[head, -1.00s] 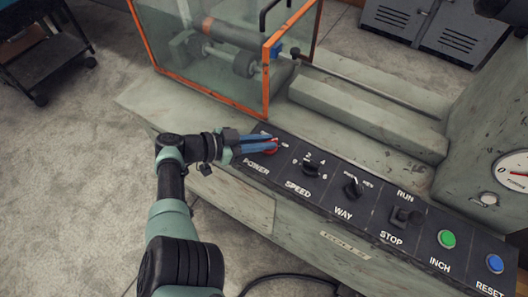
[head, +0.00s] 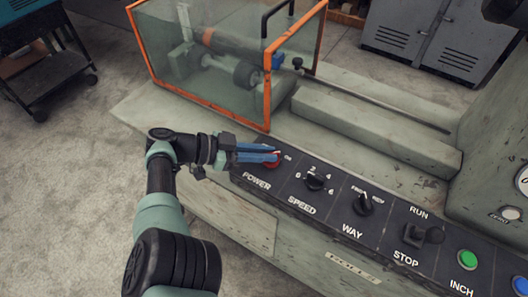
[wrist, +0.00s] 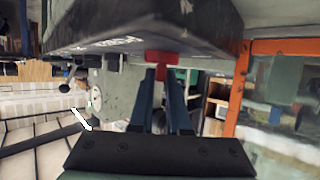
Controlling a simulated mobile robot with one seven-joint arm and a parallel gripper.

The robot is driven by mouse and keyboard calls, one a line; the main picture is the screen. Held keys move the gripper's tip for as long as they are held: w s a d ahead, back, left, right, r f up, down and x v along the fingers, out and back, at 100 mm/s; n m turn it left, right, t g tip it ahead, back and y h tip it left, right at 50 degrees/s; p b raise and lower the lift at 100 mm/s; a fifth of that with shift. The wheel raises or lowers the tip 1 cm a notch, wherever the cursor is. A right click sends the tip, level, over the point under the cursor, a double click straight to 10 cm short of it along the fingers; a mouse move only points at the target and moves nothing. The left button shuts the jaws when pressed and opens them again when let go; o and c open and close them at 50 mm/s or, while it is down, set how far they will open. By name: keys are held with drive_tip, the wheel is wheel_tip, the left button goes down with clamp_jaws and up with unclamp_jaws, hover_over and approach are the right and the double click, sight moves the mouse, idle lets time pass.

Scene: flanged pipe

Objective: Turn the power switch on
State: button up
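The red power switch (head: 272,162) sits at the left end of the dark control panel, above the POWER label. My gripper (head: 277,155) reaches it from the left with its two blue fingers. In the wrist view the red switch (wrist: 161,58) is at the fingertips, and a narrow red part shows between them. The fingers (wrist: 162,75) are close together with a slim gap and look shut on that part. The fingers partly hide the switch, so its exact angle is hard to tell.
Right of the switch are the SPEED knob (head: 315,181), WAY knob (head: 364,204), RUN/STOP lever (head: 424,234) and green INCH button (head: 468,259). An orange-framed clear guard (head: 262,90) stands behind the panel. Open floor lies to the left.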

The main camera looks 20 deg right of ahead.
drive_tip(key=o, duration=0.4)
drive_tip(key=shift+d, duration=0.15)
drive_tip(key=shift+o, duration=0.2)
drive_tip(key=b+v, duration=0.5)
drive_tip(key=v, duration=0.8)
